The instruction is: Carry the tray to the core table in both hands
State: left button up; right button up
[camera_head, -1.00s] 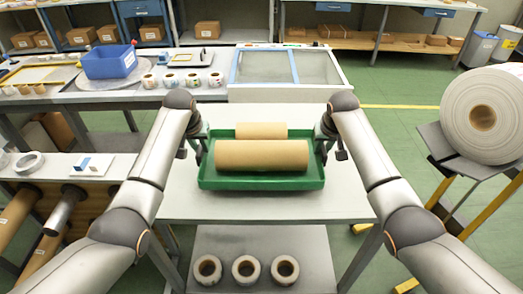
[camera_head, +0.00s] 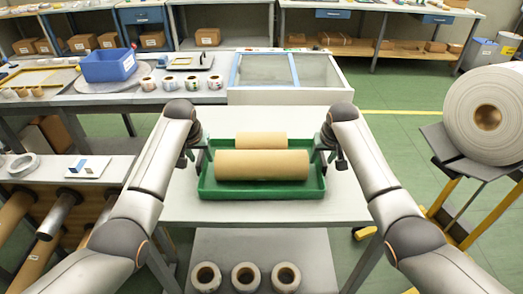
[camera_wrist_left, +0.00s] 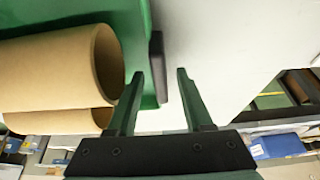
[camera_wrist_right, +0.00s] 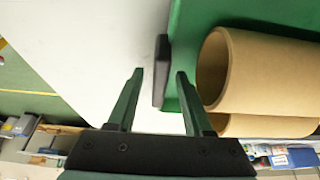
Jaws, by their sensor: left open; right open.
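The green tray (camera_head: 262,193) rests on a light grey table (camera_head: 345,203) straight ahead. It holds a large brown cardboard core (camera_head: 262,165) in front and a smaller brown core (camera_head: 260,141) behind. My left gripper (camera_head: 196,157) is open at the tray's left end. In the left wrist view its fingers (camera_wrist_left: 158,80) point toward the dark handle (camera_wrist_left: 158,68) on the tray's end wall. My right gripper (camera_head: 326,156) is open at the right end. In the right wrist view its fingers (camera_wrist_right: 160,78) point toward the other dark handle (camera_wrist_right: 161,70). Neither gripper holds anything.
Several rolls (camera_head: 245,277) stand on the shelf below. A large white roll (camera_head: 487,117) sits on a stand at right. A bench with a blue bin (camera_head: 110,65) and a glass-topped box (camera_head: 265,69) is behind. A rack of rolls (camera_head: 60,215) is at left.

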jog(key=shift+s+r, duration=0.1)
jog(key=shift+r, duration=0.35)
pick_arm(q)
jog(key=v, duration=1.2)
pick_arm(e)
jog(key=v, duration=1.1)
jog(key=shift+s, duration=0.15)
